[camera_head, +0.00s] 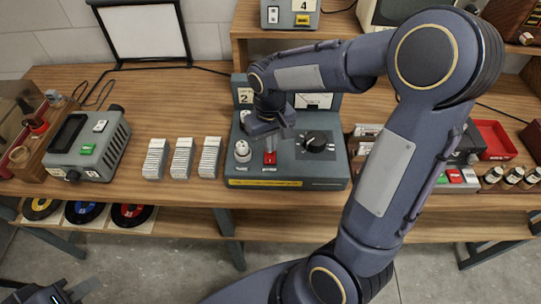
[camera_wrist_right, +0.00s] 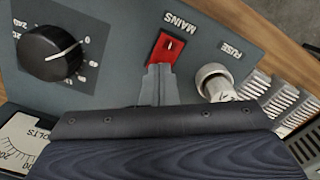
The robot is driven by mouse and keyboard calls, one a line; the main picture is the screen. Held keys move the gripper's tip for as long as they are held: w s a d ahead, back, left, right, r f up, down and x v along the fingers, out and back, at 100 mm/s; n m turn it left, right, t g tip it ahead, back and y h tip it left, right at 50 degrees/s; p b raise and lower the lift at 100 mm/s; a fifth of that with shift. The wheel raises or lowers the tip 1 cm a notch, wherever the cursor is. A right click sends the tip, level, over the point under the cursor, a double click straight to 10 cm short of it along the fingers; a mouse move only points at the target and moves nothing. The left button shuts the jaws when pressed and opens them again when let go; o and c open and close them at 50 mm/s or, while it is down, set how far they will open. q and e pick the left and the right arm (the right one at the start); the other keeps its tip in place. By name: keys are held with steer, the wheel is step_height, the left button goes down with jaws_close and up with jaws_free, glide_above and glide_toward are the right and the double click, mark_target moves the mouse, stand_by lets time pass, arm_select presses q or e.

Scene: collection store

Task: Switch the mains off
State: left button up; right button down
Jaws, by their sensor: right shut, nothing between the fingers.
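A grey unit (camera_head: 300,180) with a "2" tag stands on the wooden bench. Its red MAINS switch (camera_wrist_right: 166,48) is in the wrist view, and shows in the head view (camera_head: 270,158). My right gripper (camera_wrist_right: 158,72) is shut and empty, its fingertips at the switch's near edge; I cannot tell whether they touch. In the head view this gripper (camera_head: 287,132) is above the unit's panel, its arm covering part of the meter. My left gripper (camera_head: 55,292) is at the bottom left corner, partly cut off, away from the bench; its jaws are unclear.
The white fuse holder (camera_wrist_right: 215,82) and black dial knob (camera_wrist_right: 53,53) flank the switch. White card stacks (camera_head: 182,158) stand left of the unit, beside another grey device (camera_head: 90,145) with a green button. A red tray (camera_head: 494,140) is at right.

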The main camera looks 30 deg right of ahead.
steer(key=shift+f+b, duration=0.3)
steer(key=shift+f, duration=0.15)
steer(key=shift+r+p, duration=2.95)
steer(key=shift+r, duration=0.65)
steer(key=s+a+r+t+y, duration=0.2)
steer(key=s+r, duration=0.1)
steer(key=s, duration=0.5)
steer(key=s+a+r+m+t+y, duration=0.1)
steer(key=s+a+r+t, duration=0.1)
steer(key=s, duration=0.7)
steer(key=shift+r+t+y, duration=0.4)
steer(key=shift+r+t, duration=0.1)
steer(key=shift+t, duration=0.3)
